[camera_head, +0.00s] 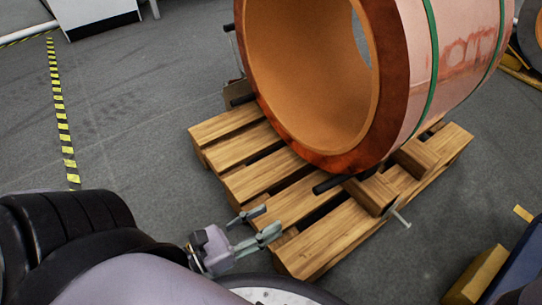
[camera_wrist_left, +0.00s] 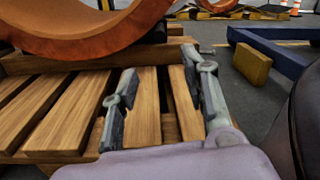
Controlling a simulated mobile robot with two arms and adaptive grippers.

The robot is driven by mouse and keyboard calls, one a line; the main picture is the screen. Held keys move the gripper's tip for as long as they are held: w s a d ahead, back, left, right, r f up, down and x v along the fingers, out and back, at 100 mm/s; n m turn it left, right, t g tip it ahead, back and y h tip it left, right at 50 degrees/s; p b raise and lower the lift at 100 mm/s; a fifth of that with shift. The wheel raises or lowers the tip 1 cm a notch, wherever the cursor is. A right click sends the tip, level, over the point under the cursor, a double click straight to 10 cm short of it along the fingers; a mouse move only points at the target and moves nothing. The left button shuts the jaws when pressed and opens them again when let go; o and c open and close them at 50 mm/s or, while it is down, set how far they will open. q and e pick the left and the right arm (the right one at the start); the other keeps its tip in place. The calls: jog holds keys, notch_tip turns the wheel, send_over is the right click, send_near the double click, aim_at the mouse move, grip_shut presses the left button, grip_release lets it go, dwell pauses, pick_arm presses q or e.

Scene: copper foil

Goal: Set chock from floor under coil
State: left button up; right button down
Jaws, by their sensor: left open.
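The copper coil (camera_head: 392,75), a large roll with green straps, lies on a wooden pallet (camera_head: 250,183); its lower rim shows in the left wrist view (camera_wrist_left: 85,42). A wooden chock (camera_head: 371,194) with a dark bar beside it sits on the pallet near the coil's front underside. Another wooden block (camera_head: 416,157) is further right under the coil. A yellowish block (camera_head: 477,276) lies on the floor at lower right, also in the left wrist view (camera_wrist_left: 252,63); I cannot tell if it is a chock. My left gripper (camera_head: 265,222) is open and empty at the pallet's near-left edge.
A blue beam (camera_wrist_left: 268,48) lies beside the yellowish block on the floor. A metal pin (camera_head: 402,219) sticks out from the pallet's right side. Yellow-black tape (camera_head: 64,130) marks the floor at left. Grey floor left of the pallet is clear.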

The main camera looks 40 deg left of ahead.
dwell(0.5)
pick_arm(q)
jog(key=b, duration=0.2)
send_near(327, 186)
jog(key=p+x, duration=0.1)
jog(key=x, duration=0.5)
jog(key=f+p+x, duration=0.1)
jog(key=x, duration=0.2)
jog(key=shift+w+a+p, duration=0.15)
jog(key=shift+w+p, duration=0.15)
jog(key=shift+p, duration=0.05)
jog(key=shift+w+d+f, duration=0.1)
jog(key=shift+w+d, duration=0.15)
jog(key=shift+w, duration=0.3)
grip_shut()
